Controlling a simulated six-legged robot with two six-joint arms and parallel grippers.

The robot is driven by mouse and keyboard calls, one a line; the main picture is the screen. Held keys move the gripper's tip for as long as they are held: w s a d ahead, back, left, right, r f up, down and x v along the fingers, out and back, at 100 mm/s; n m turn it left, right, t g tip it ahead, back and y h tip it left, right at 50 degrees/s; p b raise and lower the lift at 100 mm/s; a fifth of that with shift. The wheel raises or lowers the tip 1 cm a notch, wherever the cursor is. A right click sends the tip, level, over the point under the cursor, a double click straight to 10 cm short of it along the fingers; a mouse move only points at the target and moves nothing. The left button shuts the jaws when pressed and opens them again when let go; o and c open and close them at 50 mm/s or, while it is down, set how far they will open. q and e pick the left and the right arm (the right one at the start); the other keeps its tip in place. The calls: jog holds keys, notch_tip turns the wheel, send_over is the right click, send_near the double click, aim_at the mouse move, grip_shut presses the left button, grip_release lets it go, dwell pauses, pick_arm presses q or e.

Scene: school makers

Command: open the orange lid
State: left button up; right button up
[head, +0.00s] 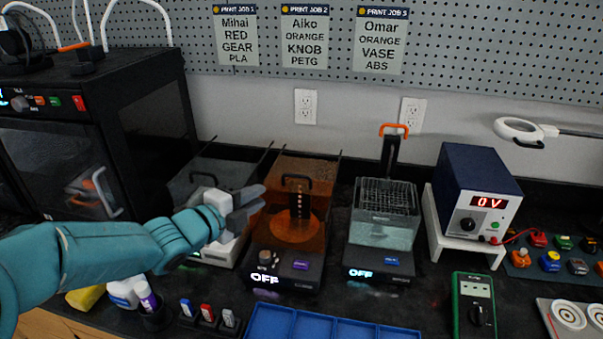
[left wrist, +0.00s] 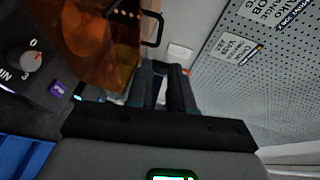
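The orange lid (head: 322,205) is a see-through box that sits down over a black machine whose panel reads OFF. A dark handle (head: 297,178) is on the lid. In the left wrist view the orange lid (left wrist: 105,50) fills the upper left, with its handle (left wrist: 153,30) at the lid's right edge. My left gripper (head: 258,203) is just left of the lid, its fingers pointing right towards it. In the left wrist view a narrow gap shows between the fingers (left wrist: 161,88), with nothing held. I cannot tell whether a finger touches the lid. My right gripper is not in view.
A smoky-lidded machine (head: 205,175) stands left, partly behind my left arm. A basket unit (head: 385,215) stands right, then a power supply (head: 478,195). A blue tray (head: 330,330) lies in front. A pegboard (head: 450,60) is behind.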

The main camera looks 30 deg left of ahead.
aim_at(297, 177)
pick_arm(q)
jog(key=p+x, duration=0.1)
jog(key=x, duration=1.5)
jog(key=shift+p, duration=0.3)
grip_shut()
